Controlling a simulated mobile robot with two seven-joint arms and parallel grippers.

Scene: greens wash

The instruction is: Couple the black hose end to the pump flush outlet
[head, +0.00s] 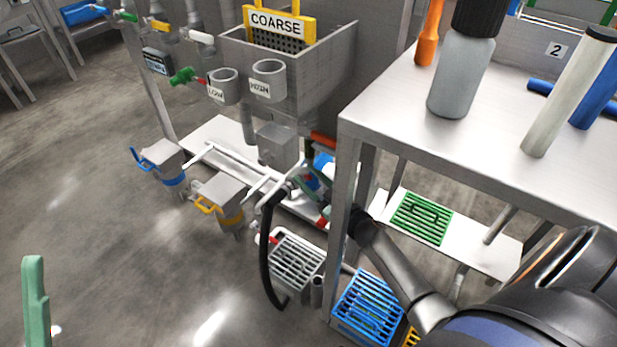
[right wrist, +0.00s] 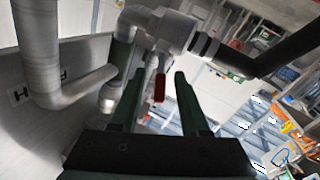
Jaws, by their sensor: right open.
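The black hose (head: 266,250) hangs in a curve in the head view, its upper end at the pale pipework beside the pump. In the right wrist view the black hose (right wrist: 285,55) meets a grey pipe fitting (right wrist: 175,30) and appears joined to it; whether it is locked cannot be told. My right gripper (right wrist: 158,78) is open below that fitting, its green fingers apart and not around the hose. A red handle (right wrist: 160,88) shows between the fingers, seemingly beyond them. In the head view a table leg partly hides my right gripper. A green finger of my left gripper (head: 35,290) shows at lower left.
A steel table (head: 400,100) with bottles stands at right, its leg close to my right arm. A grey crate (head: 296,258) and a blue crate (head: 366,306) sit low nearby. Yellow-handled (head: 222,200) and blue-handled (head: 160,160) units stand left; open floor lies further left.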

